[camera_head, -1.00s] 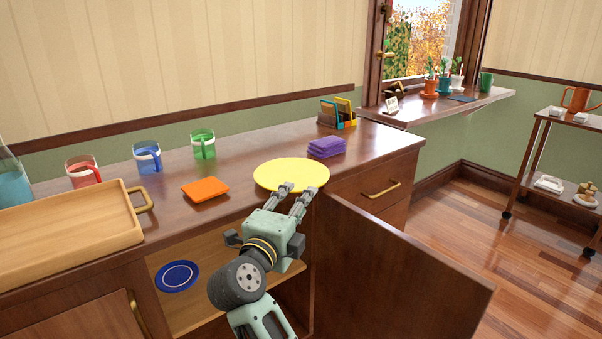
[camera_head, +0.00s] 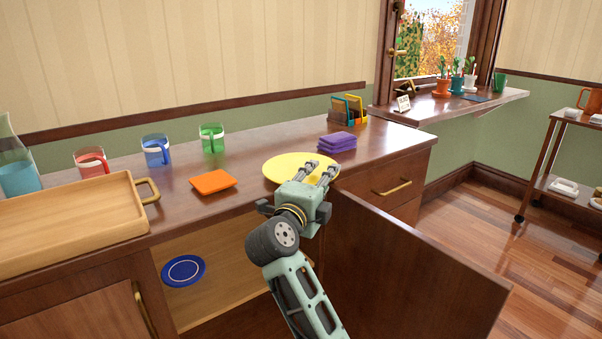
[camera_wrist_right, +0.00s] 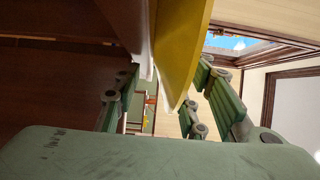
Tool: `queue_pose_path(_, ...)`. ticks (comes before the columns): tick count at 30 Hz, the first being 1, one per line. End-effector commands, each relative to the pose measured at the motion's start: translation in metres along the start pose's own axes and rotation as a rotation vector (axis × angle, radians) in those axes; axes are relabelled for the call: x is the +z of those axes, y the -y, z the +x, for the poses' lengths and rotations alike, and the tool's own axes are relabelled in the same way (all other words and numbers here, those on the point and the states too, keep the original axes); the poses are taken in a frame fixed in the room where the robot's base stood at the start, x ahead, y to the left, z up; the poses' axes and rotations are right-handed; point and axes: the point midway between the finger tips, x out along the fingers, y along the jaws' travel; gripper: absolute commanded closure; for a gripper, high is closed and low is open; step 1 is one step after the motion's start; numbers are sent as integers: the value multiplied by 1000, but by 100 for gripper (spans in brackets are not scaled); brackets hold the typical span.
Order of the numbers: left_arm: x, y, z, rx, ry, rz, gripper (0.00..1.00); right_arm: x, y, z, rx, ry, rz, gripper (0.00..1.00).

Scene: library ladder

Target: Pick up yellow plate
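The yellow plate (camera_head: 285,169) lies on the wooden counter in the head view, near its front edge. My right gripper (camera_head: 322,171) reaches in from below, with its fingers at the plate's right front rim. In the right wrist view, the rim of the yellow plate (camera_wrist_right: 182,50) comes down between the two spread fingers of the right gripper (camera_wrist_right: 168,95). The rim is close to the right-hand finger, with a gap to the left-hand one. The right gripper looks open. My left gripper is not in view.
Purple coasters (camera_head: 337,141) lie just behind the plate, and an orange square (camera_head: 213,182) lies to its left. A wooden tray (camera_head: 75,222) and several mugs stand further left. An open cabinet door (camera_head: 415,262) juts out below the counter, beside my arm.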

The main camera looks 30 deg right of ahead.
Motion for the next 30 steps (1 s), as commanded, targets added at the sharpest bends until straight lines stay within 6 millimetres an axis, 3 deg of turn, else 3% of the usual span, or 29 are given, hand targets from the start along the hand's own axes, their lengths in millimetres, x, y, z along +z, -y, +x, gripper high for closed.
queue_pose_path(5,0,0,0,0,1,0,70,0,0,0,0,0,0,63)
queue_pose_path(18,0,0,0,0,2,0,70,0,0,0,1,0,0,100)
queue_pose_path(30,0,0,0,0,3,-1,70,0,0,0,0,1,2,100)
